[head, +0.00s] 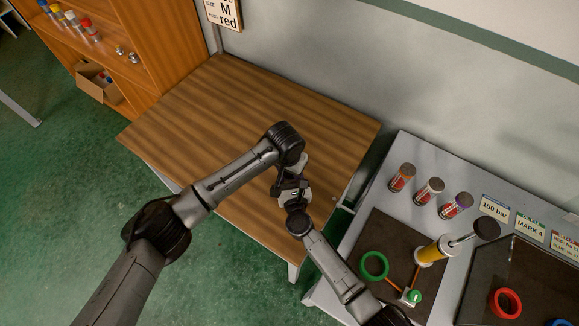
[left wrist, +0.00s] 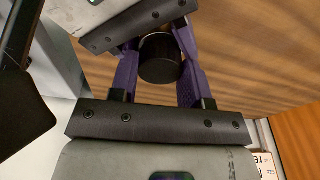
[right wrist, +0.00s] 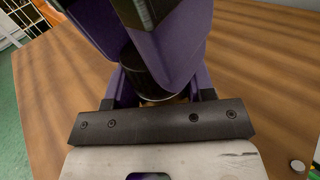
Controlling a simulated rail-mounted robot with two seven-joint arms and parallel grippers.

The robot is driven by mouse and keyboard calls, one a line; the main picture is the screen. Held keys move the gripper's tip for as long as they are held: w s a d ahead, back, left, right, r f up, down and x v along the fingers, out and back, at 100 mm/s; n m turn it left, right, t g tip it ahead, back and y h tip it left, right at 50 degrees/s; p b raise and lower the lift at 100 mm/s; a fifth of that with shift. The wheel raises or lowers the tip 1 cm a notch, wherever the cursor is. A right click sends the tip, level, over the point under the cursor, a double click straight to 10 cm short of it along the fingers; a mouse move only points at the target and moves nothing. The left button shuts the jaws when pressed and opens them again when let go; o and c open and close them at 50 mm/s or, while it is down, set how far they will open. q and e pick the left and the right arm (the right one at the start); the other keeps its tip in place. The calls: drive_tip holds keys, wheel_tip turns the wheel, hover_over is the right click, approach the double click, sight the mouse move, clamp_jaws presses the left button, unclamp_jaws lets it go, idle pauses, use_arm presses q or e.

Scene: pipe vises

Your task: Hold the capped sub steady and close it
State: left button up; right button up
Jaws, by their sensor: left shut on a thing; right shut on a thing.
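The capped sub shows as a dark round cylinder (left wrist: 160,58) in the left wrist view. In the right wrist view its black body (right wrist: 136,75) ends in a narrow brass-coloured band. My left gripper (head: 293,181) and my right gripper (head: 291,191) meet over the wooden table, facing each other closely. In the left wrist view, purple fingers of my left gripper flank the dark cylinder. In the right wrist view, purple fingers of my right gripper close around its lower end, near the brass part. The grippers hide most of the sub, and the head view does not show it clearly.
A grey bench (head: 400,160) at right bears several red-labelled cylinders, a green ring (head: 374,266), a yellow cylinder (head: 432,252), a red ring (head: 506,303) and small signs. An orange shelf (head: 130,40) stands at upper left.

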use_arm(q)
drive_tip(key=shift+s+d, duration=0.1)
drive_tip(key=shift+s, duration=0.1)
idle(0.6)
drive_tip(key=shift+w+f, duration=0.25)
drive_tip(key=shift+f, duration=0.25)
idle(0.6)
drive_tip(key=shift+a+r, duration=0.25)
drive_tip(key=shift+r, duration=0.15)
drive_tip(key=shift+d+r, duration=0.2)
drive_tip(key=shift+r, duration=0.25)
idle(0.8)
drive_tip(key=shift+f, duration=0.65)
